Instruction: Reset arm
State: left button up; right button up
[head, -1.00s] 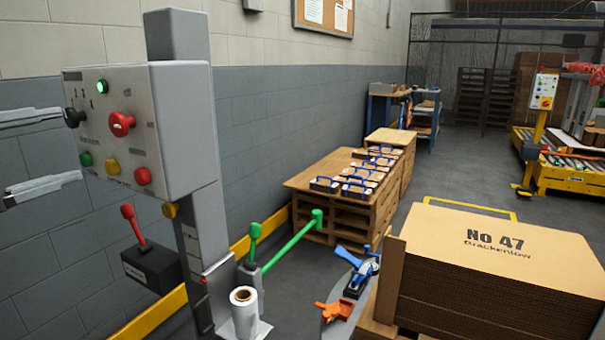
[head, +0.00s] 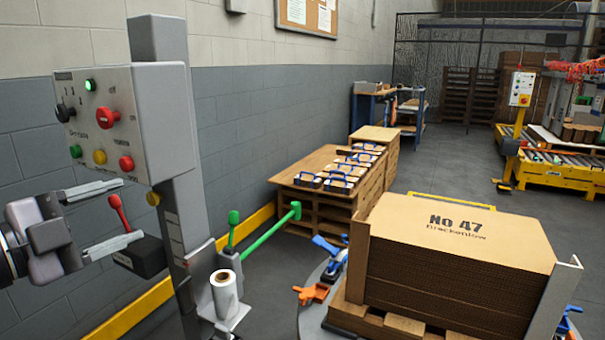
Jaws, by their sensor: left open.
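My left gripper (head: 131,209) comes in from the left edge, its two pale fingers wide apart and nothing held between them. In the picture a red lever (head: 118,208) on a black box (head: 149,258) lies between the fingertips; I cannot tell whether they touch it. The grey control box (head: 150,115) on its post is just above, with a lit green lamp, a red mushroom button and several coloured buttons. A green arm (head: 270,228) reaches out right of the post, beside an upright green-knobbed lever (head: 233,225). My right gripper is not in view.
A white roll (head: 225,294) stands on a bracket low on the post. A stack of cardboard sheets (head: 455,235) marked No 47 stands on a pallet at right. Blue and orange clamps (head: 315,290) sit beside it. Bare floor (head: 420,180) lies behind.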

pick_arm(q)
jog(key=s+d+f+n+y, duration=0.1)
jog(key=d+f+n, duration=0.3)
jog(key=f, duration=0.9)
jog(key=d+f+n+y, duration=0.15)
jog(key=f+n, duration=0.35)
jog(key=f, duration=0.7)
jog(key=s+d+f+n+g+y, duration=0.2)
jog(key=s+f+n+g, duration=0.15)
jog(key=s+f, duration=0.45)
jog(key=s+d+f+n+g+y, duration=0.2)
jog(key=s+f+n, duration=0.3)
jog(key=f, duration=0.6)
notch_tip(320, 180, up, 12)
jog(key=s+a+m+p, duration=0.1)
jog(key=s+p, duration=0.1)
jog(key=p, duration=1.2)
jog(key=shift+a+r+t+p, duration=0.15)
jog(key=shift+a+t+p, duration=0.1)
jog(key=shift+t+p, duration=0.1)
jog(key=shift+w, duration=0.1)
